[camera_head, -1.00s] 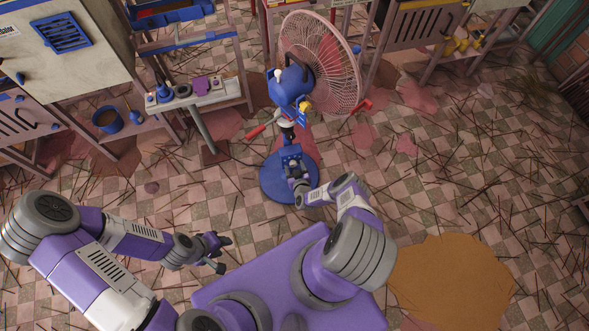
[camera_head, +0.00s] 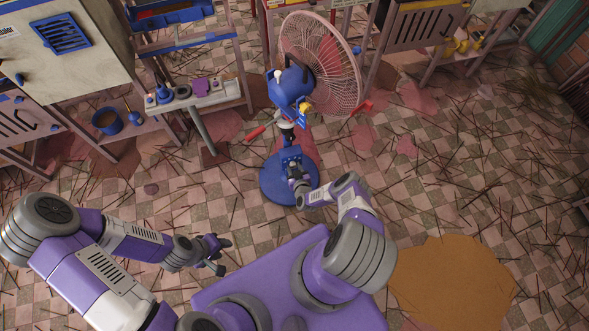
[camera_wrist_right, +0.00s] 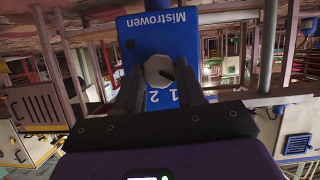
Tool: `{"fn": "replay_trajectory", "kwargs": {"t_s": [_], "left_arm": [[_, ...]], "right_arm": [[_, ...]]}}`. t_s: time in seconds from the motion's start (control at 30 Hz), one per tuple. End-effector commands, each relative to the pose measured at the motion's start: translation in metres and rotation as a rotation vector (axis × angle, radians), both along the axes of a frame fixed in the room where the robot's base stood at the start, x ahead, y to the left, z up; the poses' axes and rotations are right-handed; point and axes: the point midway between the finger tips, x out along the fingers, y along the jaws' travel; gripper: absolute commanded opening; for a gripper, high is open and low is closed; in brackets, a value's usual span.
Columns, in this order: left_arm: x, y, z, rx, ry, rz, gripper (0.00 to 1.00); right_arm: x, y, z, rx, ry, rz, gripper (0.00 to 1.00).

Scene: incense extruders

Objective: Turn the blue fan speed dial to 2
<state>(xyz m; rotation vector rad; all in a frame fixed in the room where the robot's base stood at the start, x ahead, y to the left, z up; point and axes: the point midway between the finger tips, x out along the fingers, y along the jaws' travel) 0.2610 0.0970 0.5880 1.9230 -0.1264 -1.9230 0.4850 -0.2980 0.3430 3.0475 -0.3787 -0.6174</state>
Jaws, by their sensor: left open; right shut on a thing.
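The blue fan has a pink cage (camera_head: 322,62), a blue motor housing (camera_head: 289,86) and a round blue base (camera_head: 266,183). A blue control panel (camera_wrist_right: 158,32) marked "Mistrowen" shows in the right wrist view. On it is a pale round dial (camera_wrist_right: 157,69) with a dark mark on its right side. Digits 1 and 2 show below the dial; I cannot tell which the mark points to. My right gripper (camera_wrist_right: 158,80) is shut on the dial, a finger on each side; it also shows above the base (camera_head: 297,178). My left gripper (camera_head: 222,255) is open and empty, far from the fan.
A small shelf (camera_head: 203,98) with bottles and small items stands left of the fan. A blue bucket (camera_head: 107,122) is further left. A red-handled tool (camera_head: 255,132) is beside the fan's stand. Tiled floor with scattered sticks lies open to the right.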

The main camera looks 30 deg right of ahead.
Motion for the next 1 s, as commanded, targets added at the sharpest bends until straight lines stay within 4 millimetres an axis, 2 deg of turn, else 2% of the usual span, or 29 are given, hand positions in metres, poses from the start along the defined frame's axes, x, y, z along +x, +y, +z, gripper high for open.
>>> {"fn": "replay_trajectory", "kwargs": {"t_s": [0.27,0.5,1.0], "left_arm": [[0.0,0.0,-0.021,0.0,0.0,0.0,0.43],[0.0,0.0,-0.037,0.0,0.0,0.0,0.43],[0.0,0.0,-0.043,0.0,0.0,0.0,0.43]], "right_arm": [[0.0,-0.003,-0.003,0.171,-0.042,0.002,0.08],[-0.001,-0.005,-0.003,0.389,-0.093,0.001,0.08],[-0.002,-0.007,-0.004,0.846,-0.203,0.003,0.08]]}}
